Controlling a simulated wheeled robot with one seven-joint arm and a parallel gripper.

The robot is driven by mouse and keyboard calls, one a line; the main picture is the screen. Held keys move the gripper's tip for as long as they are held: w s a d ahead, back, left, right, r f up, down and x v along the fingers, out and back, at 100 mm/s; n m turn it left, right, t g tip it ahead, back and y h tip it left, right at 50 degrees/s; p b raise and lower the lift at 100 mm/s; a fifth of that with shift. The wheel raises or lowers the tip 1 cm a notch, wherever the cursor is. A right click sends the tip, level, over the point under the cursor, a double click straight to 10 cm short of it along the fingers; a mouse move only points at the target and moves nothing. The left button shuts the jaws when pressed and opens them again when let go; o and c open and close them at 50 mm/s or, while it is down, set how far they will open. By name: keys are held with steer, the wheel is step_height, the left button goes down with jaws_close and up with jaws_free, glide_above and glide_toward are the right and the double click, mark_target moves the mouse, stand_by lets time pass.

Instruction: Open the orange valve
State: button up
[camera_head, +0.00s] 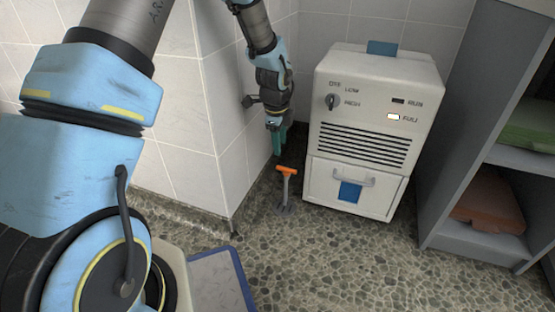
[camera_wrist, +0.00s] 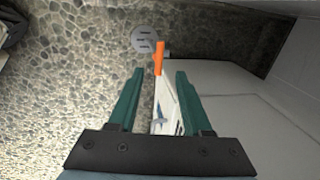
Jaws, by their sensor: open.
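The orange valve (camera_head: 287,170) is a short orange handle on top of a grey upright stem (camera_head: 285,191) that rises from the floor, between the tiled wall corner and the white machine. My gripper (camera_head: 277,145) points down above and slightly left of the handle, with green fingers. In the wrist view the fingers of my gripper (camera_wrist: 160,73) are spread apart. The orange handle (camera_wrist: 159,58) shows between and just past their tips, in line with the gap. I see no clear contact. The stem is mostly hidden there.
The white machine (camera_head: 376,130) with a knob, vents and a drawer stands right of the valve. A tiled wall (camera_head: 207,120) is close on the left. A grey shelf (camera_head: 448,180) holding folded towels stands at the right. The pebbled floor (camera_head: 330,265) in front is clear.

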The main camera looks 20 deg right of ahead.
mark_target(281, 169)
steer(key=f+b, duration=0.1)
steer(key=f, duration=0.2)
steer(key=w+d+f+b, duration=0.1)
steer(key=f+b, duration=0.1)
steer(key=f, duration=0.1)
steer(key=f+b, duration=0.2)
steer(key=f, duration=0.2)
steer(key=shift+w+d+f, duration=0.1)
steer(key=shift+w+d, duration=0.1)
steer(key=shift+w, duration=0.05)
jaws_close()
